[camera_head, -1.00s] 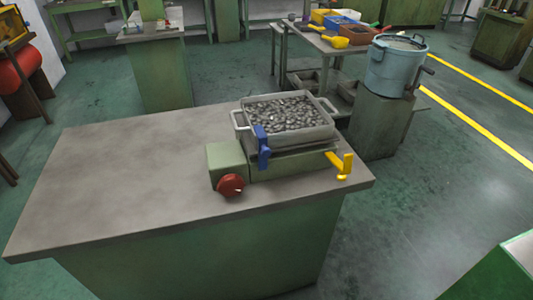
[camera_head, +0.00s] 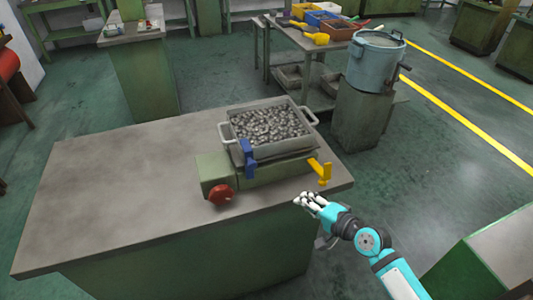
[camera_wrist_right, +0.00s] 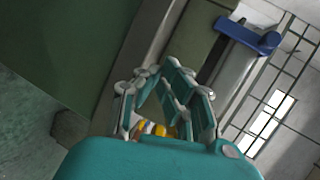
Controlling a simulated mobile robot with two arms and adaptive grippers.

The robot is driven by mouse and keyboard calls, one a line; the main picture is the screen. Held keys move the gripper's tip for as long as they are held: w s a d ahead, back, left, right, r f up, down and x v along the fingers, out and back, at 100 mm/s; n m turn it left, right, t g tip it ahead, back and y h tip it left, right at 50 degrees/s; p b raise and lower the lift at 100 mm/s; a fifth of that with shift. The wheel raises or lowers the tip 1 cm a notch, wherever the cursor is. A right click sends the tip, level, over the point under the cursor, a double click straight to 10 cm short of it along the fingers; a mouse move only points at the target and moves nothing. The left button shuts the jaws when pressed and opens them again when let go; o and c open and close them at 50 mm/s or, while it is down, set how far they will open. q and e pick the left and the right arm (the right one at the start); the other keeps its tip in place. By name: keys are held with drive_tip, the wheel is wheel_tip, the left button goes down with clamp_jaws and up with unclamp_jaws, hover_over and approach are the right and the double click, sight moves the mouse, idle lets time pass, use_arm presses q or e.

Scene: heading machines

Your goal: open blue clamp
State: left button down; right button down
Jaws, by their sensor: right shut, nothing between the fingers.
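The blue clamp (camera_head: 249,160) stands upright at the front side of a grey tray (camera_head: 262,150) filled with metal pieces, on a green machine block on the bench. It also shows in the right wrist view, at the upper right (camera_wrist_right: 250,36). My right gripper (camera_head: 303,200) is in front of the bench's right front edge, right of and below the blue clamp and clearly apart from it. Its fingers are shut and empty; they also show in the right wrist view (camera_wrist_right: 165,100). My left gripper is not in view.
A yellow lever (camera_head: 321,171) sticks out at the machine's right end, close to my right gripper. A red knob (camera_head: 221,194) is at the front left. The bench top (camera_head: 120,190) is clear on the left. A blue bucket (camera_head: 376,62) stands on a pedestal behind right.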

sight(249, 163)
drive_tip(key=s+a+r+y, duration=0.1)
drive_tip(key=a+r+y, duration=0.2)
drive_tip(key=r, duration=0.8)
drive_tip(key=shift+a+r+p, duration=0.3)
drive_tip(key=shift+r+p, duration=0.1)
drive_tip(key=p+x, duration=0.1)
drive_tip(key=x, duration=0.7)
drive_tip(key=shift+w+a+p, duration=0.15)
drive_tip(key=shift+w+p, duration=0.15)
drive_tip(key=shift+w+a+f, duration=0.1)
drive_tip(key=shift+w+a, duration=0.4)
